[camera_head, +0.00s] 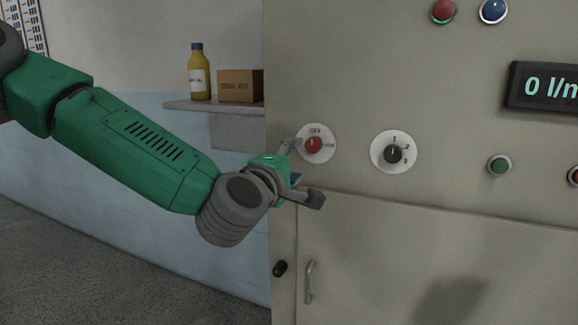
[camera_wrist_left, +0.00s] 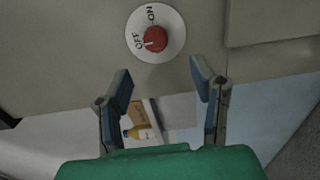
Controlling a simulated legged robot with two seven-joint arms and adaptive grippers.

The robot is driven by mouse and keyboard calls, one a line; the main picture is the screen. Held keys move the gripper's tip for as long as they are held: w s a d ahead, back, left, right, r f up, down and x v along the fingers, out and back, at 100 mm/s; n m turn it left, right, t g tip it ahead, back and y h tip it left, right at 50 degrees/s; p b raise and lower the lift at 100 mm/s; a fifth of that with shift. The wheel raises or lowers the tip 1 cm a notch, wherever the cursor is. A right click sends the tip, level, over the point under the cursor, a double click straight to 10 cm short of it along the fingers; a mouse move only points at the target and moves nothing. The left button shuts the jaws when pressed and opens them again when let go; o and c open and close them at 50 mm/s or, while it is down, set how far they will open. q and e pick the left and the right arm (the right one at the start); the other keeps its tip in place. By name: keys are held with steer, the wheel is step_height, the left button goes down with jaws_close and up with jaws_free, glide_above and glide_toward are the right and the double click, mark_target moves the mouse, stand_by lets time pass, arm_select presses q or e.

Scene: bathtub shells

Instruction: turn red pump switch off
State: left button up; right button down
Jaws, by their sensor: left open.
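The red pump switch (camera_head: 313,146) is a round red knob on a white dial with OFF at its top, on the beige panel. In the left wrist view the red knob (camera_wrist_left: 155,39) lies just beyond the fingertips. Its small light mark seems to point to the OFF label. My left gripper (camera_head: 303,172) is open beside and below the dial, with one finger near the dial's left edge. In the left wrist view the open jaws (camera_wrist_left: 160,74) are empty and apart from the knob. My right gripper is not in view.
A black selector knob (camera_head: 393,154) marked 1, 2, 3 sits to the right. A display (camera_head: 545,86) reads 0 l/m, cut off. A green button (camera_head: 499,166) is below it. A shelf (camera_head: 228,107) with a bottle (camera_head: 199,77) and a box (camera_head: 240,87) is left of the panel.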

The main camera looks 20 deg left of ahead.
arm_select(q)
steer(key=shift+s+a, duration=0.1)
steer(key=shift+s, duration=1.3)
steer(key=shift+f, duration=0.15)
steer(key=s+d+f+m+g+h, duration=0.1)
steer(key=s+f+m+g, duration=0.25)
steer(key=f, duration=0.75)
steer(key=s+d+f+m+g, duration=0.1)
steer(key=s+f+m+g, duration=0.3)
steer(key=f, duration=0.7)
steer(key=s+f+m+g+h, duration=0.1)
steer(key=s+f+m+g, duration=0.15)
steer(key=s+f, duration=0.55)
steer(key=s+a+f+m+g+y, duration=0.1)
steer(key=s+a+f+m+g, duration=0.2)
steer(key=s+f, duration=0.5)
steer(key=s+a+f+m+g+y, duration=0.1)
steer(key=s+a+f+m+g, duration=0.3)
steer(key=s+f, duration=0.4)
steer(key=s+a+m, duration=0.1)
steer(key=s+a, duration=0.1)
steer(key=s, duration=0.1)
steer(key=shift+s+a+f+y, duration=0.2)
steer(key=shift+s+y, duration=0.1)
steer(key=shift+s, duration=0.1)
